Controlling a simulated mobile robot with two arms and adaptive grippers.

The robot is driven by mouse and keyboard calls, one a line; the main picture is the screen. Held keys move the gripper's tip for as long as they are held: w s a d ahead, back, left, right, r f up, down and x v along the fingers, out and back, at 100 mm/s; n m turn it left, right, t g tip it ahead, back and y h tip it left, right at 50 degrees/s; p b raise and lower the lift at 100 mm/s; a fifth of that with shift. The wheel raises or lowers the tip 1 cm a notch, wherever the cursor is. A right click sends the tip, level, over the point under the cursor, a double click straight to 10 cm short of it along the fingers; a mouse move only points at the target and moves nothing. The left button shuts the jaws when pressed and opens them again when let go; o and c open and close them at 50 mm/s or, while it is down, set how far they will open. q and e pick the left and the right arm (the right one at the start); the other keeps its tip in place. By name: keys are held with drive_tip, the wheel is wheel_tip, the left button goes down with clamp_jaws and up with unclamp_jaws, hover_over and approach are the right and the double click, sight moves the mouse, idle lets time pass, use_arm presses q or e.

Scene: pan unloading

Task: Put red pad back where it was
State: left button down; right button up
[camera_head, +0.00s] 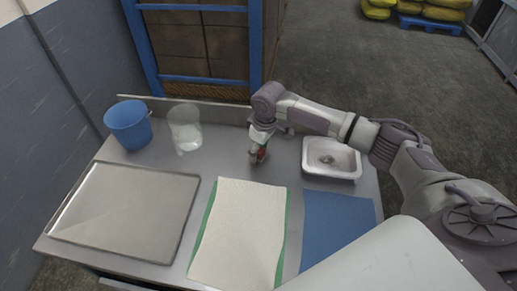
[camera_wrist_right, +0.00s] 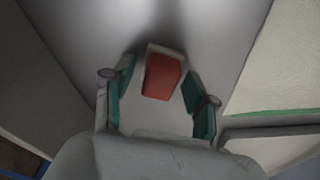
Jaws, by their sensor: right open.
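The red pad (camera_wrist_right: 162,77) has a pale edge and shows in the right wrist view, on the grey table top. My right gripper (camera_wrist_right: 158,74) is open, with one green-lined finger on each side of the pad; a gap shows on both sides. In the head view my right gripper (camera_head: 259,151) points down at the table's back middle, and a little red shows at its fingers. Whether the pad's underside touches the table is hard to tell. My left gripper is not in view.
A metal tray (camera_head: 331,172) stands right of the gripper. A clear container (camera_head: 185,127) and blue bucket (camera_head: 128,125) stand back left. A large metal tray (camera_head: 125,212), a cream sheet (camera_head: 240,235) over a green mat, and a blue mat (camera_head: 337,225) lie in front.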

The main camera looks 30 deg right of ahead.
sight(263, 151)
wheel_tip(263, 151, up, 12)
drive_tip(key=s+b, duration=0.1)
drive_tip(key=shift+s+d+b, duration=0.25)
drive_tip(key=shift+d+b, duration=0.1)
drive_tip(key=shift+d, duration=0.1)
idle(0.4)
